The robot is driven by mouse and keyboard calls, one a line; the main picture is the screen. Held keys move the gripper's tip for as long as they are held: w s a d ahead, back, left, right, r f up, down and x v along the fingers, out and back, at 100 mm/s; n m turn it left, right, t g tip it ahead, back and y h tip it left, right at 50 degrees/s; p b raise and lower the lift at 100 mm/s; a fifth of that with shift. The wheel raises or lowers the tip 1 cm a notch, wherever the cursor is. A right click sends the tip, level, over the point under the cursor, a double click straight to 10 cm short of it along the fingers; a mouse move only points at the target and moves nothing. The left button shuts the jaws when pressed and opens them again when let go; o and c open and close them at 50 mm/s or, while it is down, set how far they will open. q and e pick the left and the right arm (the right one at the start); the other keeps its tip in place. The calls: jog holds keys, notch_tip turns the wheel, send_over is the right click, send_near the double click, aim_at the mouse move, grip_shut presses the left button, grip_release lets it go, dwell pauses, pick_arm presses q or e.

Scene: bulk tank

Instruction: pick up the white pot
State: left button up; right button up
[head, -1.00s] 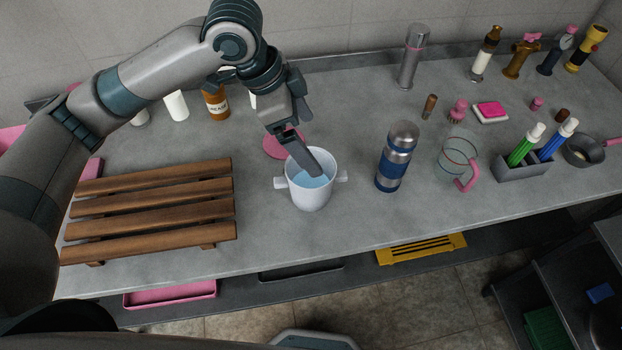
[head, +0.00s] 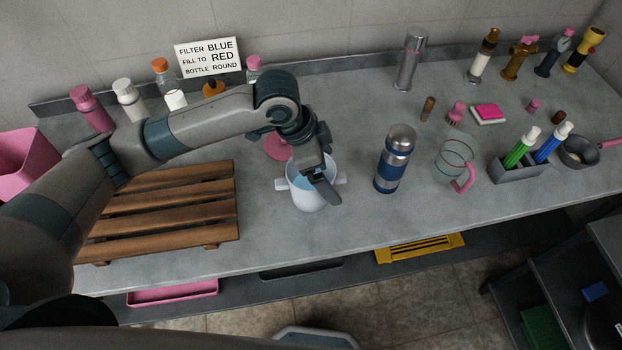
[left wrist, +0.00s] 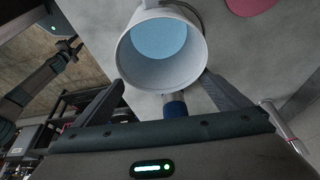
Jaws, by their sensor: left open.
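The white pot (head: 306,196) stands upright on the grey counter, with a handle on each side and light blue inside it. My left gripper (head: 325,190) is above the pot's right part in the head view and hides some of its rim. In the left wrist view the pot (left wrist: 133,77) shows its round mouth, with a blue surface inside. There my left gripper (left wrist: 165,92) is open, its two fingers apart and the pot's near wall seen beyond and between them. I cannot tell whether a finger touches the pot. My right gripper is not in view.
A blue and silver flask (head: 394,160) stands right of the pot, and a glass jug (head: 457,160) further right. A wooden slatted rack (head: 165,215) lies at left. A pink disc (head: 277,148) lies behind the pot. Bottles and a sign (head: 208,58) stand at the back.

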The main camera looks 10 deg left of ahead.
pick_arm(q)
jog(key=shift+f, duration=0.2)
jog(key=shift+w+d+f+p, duration=0.1)
jog(key=shift+w+f+p, duration=0.05)
jog(key=shift+f+p, duration=0.3)
jog(key=x, duration=0.2)
jog(key=p+x, duration=0.1)
jog(key=shift+w+a+f, duration=0.15)
jog(key=shift+w+a, duration=0.05)
jog(key=shift+a, duration=0.05)
jog(key=shift+d+f, duration=0.25)
jog(key=shift+f, duration=0.3)
jog(key=shift+w, duration=0.1)
jog(key=c, duration=1.4)
jog(key=shift+r, duration=0.3)
